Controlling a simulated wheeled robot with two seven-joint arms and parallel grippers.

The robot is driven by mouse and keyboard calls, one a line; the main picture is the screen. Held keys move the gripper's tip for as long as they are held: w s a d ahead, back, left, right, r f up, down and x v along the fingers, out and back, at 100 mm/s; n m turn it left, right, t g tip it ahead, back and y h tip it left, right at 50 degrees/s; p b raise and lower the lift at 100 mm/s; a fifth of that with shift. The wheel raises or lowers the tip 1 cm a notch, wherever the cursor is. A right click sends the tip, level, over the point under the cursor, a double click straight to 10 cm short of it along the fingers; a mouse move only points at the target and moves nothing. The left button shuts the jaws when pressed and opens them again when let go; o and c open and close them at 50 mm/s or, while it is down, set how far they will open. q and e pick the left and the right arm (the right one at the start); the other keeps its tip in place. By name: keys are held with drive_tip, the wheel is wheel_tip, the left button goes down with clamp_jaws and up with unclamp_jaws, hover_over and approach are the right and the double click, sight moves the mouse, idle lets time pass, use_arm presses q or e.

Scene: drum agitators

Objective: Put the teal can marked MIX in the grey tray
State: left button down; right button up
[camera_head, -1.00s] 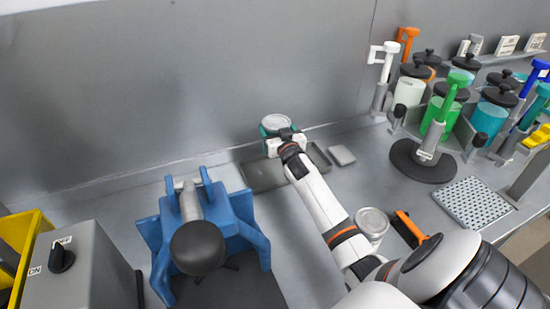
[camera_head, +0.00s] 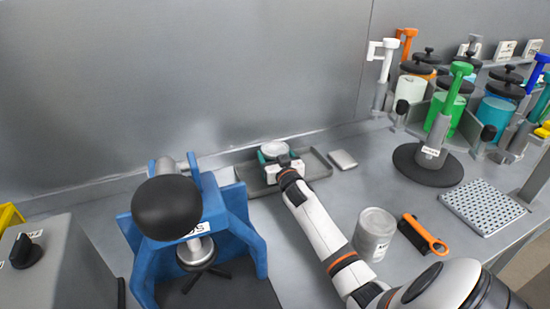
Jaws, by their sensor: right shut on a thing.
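The teal can (camera_head: 268,154) with a pale grey lid is in the right gripper, over the grey tray (camera_head: 318,163) at the back of the bench. My right gripper (camera_head: 280,163) is shut on the can from the near side and hides much of it. I cannot tell whether the can's base touches the tray floor. The MIX marking cannot be read here. My left gripper is out of view.
A blue clamp stand (camera_head: 245,232) with a black knob stands left of my right arm. A small grey block (camera_head: 343,159) sits right of the tray. Dispensers and jars crowd the right.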

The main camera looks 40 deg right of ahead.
drive_tip(key=o, duration=1.5)
drive_tip(key=shift+s+a+r, duration=0.1)
drive_tip(key=p+v, duration=0.5)
drive_tip(key=v, duration=0.6)
drive_tip(key=shift+s, duration=0.15)
drive_tip(key=shift+s+a, duration=0.1)
drive_tip(key=shift+s, duration=0.15)
